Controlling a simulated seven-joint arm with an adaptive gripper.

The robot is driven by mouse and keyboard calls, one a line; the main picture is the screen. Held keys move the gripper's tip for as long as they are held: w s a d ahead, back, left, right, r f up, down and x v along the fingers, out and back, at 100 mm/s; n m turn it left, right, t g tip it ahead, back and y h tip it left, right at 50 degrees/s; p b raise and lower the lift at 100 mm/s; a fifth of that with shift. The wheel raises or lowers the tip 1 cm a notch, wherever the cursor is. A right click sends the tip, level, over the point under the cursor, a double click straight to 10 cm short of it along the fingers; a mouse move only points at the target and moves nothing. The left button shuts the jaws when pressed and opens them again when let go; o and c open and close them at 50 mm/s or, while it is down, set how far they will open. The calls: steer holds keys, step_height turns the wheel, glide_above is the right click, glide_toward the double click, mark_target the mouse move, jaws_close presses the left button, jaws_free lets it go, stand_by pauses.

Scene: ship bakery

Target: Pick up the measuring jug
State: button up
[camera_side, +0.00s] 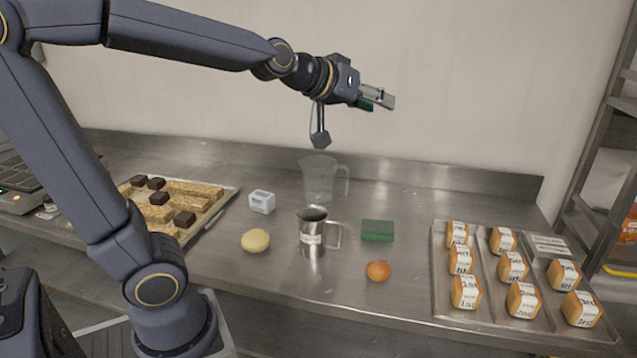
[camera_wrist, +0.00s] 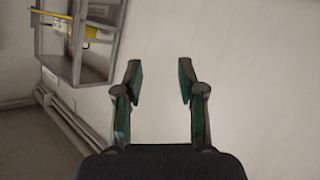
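A clear measuring jug (camera_side: 319,181) stands upright on the steel counter, near its back edge, with its handle toward the right. A steel pitcher (camera_side: 312,238) with a label and a handle on its right stands in front of it. My gripper (camera_side: 388,100) is high above the counter, above and to the right of the clear jug, pointing right. In the wrist view my gripper (camera_wrist: 160,80) has its two fingers apart with nothing between them. The jug is not in the wrist view.
Near the jugs are a small pale blue box (camera_side: 262,201), a dough ball (camera_side: 256,241), a green sponge (camera_side: 377,231) and an onion-like ball (camera_side: 378,270). A pastry tray (camera_side: 215,217) lies left. A tray (camera_side: 437,292) of labelled loaves lies right. A rack (camera_side: 598,150) stands far right.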

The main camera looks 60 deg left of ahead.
steer(key=w+a+f+n+y, duration=0.3)
steer(key=w+a, duration=0.5)
steer(key=w, duration=0.1)
steer(key=n+g+y, duration=0.2)
steer(key=n+y, duration=0.1)
steer(key=y, duration=0.3)
glide_above(348, 178)
steer(key=s+d, duration=0.2)
steer(key=d, duration=0.5)
step_height(348, 178, down, 15)
steer(key=a+f+g, duration=0.1)
steer(key=f, duration=0.3)
steer(key=s+a+f+m, duration=0.1)
steer(key=f, duration=0.3)
steer(key=f+g, duration=0.1)
steer(key=f, duration=0.3)
steer(key=shift+s+a+f+g, duration=0.3)
steer(key=shift+a+f, duration=0.05)
steer(key=shift+a, duration=0.05)
steer(key=x, duration=0.6)
steer(key=shift+a+f, duration=0.2)
steer(key=shift+f, duration=0.1)
steer(key=shift+w+a+f, duration=0.1)
steer(key=shift+w+a, duration=0.2)
jaws_close()
